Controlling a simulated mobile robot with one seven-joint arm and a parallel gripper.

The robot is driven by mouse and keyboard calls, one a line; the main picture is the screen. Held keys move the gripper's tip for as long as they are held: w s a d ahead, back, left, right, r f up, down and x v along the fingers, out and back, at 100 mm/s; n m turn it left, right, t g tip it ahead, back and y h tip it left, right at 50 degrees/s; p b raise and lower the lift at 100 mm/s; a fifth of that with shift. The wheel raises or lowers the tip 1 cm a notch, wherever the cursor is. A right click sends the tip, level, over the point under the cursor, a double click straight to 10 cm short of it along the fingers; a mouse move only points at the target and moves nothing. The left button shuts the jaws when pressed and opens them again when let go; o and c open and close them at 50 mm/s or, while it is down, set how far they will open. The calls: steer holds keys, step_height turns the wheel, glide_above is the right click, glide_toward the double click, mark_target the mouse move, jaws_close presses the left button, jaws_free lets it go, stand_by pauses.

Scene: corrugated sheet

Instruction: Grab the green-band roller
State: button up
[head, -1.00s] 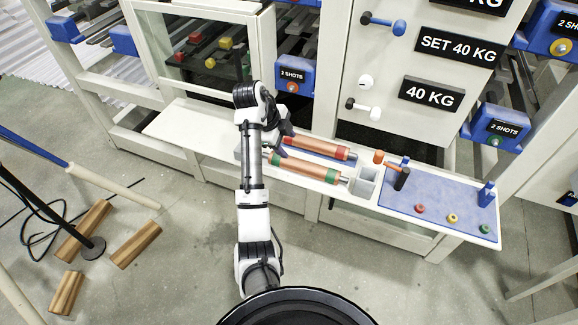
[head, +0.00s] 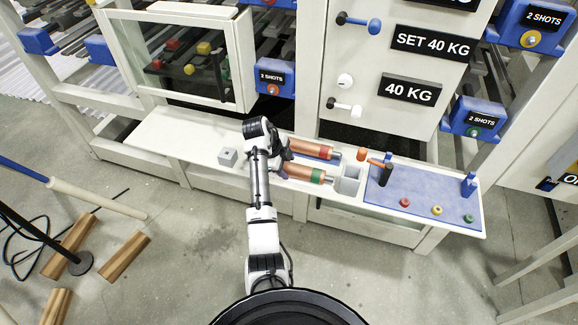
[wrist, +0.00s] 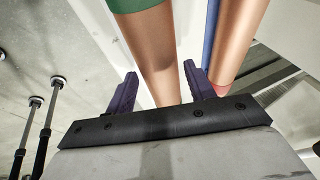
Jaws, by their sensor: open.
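The green-band roller (head: 305,173) is a copper-coloured cylinder with a green band near its right end, lying on the white bench. In the wrist view its copper body (wrist: 155,50) runs from the green band at the top down between my fingers. The red-band roller (head: 312,150) lies behind it, roughly parallel, and shows in the wrist view (wrist: 235,45) to the right of my fingers. My gripper (wrist: 160,92) is open, with one dark purple finger on each side of the green-band roller. I cannot tell whether the fingers touch it. My arm hides the roller's left end in the head view.
A grey block (head: 228,157) sits left of my arm. A grey open box (head: 349,181) stands right of the rollers. The left bench top (head: 180,132) is clear.

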steer(key=shift+d+f, duration=0.15)
steer(key=shift+f, duration=0.4)
steer(key=shift+w, duration=0.1)
jaws_close()
steer(key=shift+r, duration=0.15)
steer(key=shift+r, duration=0.15)
